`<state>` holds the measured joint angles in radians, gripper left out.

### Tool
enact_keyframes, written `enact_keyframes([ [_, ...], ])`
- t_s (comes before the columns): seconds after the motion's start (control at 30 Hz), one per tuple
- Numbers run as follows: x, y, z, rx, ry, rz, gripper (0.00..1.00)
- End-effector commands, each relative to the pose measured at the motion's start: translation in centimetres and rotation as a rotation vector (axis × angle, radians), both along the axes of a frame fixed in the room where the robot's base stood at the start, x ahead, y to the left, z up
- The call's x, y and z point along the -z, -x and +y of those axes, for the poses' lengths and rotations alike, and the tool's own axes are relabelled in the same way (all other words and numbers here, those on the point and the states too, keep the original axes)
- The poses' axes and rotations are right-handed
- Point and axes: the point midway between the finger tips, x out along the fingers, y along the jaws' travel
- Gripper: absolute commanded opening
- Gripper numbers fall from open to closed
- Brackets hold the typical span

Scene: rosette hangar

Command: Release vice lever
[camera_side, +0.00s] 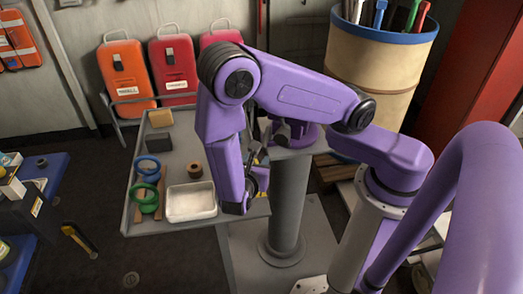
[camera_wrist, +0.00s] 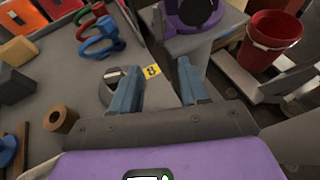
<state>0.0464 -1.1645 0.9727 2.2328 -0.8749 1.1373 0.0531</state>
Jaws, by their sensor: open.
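The vice (camera_side: 308,136) appears as a purple and grey body on top of a grey pedestal, partly hidden by my arm in the side view. Part of its purple body (camera_wrist: 195,12) shows at the top of the wrist view, beyond my fingertips. I cannot make out the lever clearly in either view. My gripper (camera_wrist: 157,67) is open with nothing between its blue-grey fingers. It is over the edge of the grey work surface, apart from the vice. In the side view my gripper (camera_side: 258,182) is partly hidden behind my arm.
The grey work surface (camera_side: 132,215) holds a white tray (camera_side: 190,204), blue and green rings, a brown roll (camera_wrist: 60,120) and blocks. A red bucket (camera_wrist: 272,38) stands right.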

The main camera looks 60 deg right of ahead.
Motion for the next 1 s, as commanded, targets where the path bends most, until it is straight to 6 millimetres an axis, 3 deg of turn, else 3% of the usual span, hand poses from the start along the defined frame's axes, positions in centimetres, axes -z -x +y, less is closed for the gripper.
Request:
enact_keyframes([
  [0.2,1.6,-1.4,-3.7,0.004,0.002,0.003,0.45],
  [0.5,3.2,-3.0,-7.1,0.001,0.001,0.002,0.45],
  [0.93,3.6,-3.4,-7.9,-0.001,-0.001,0.0,0.45],
  [0.97,3.6,-3.4,-7.9,-0.001,-0.001,0.0,0.41],
  [1.0,3.6,-3.4,-7.9,-0.001,-0.001,0.0,0.28],
])
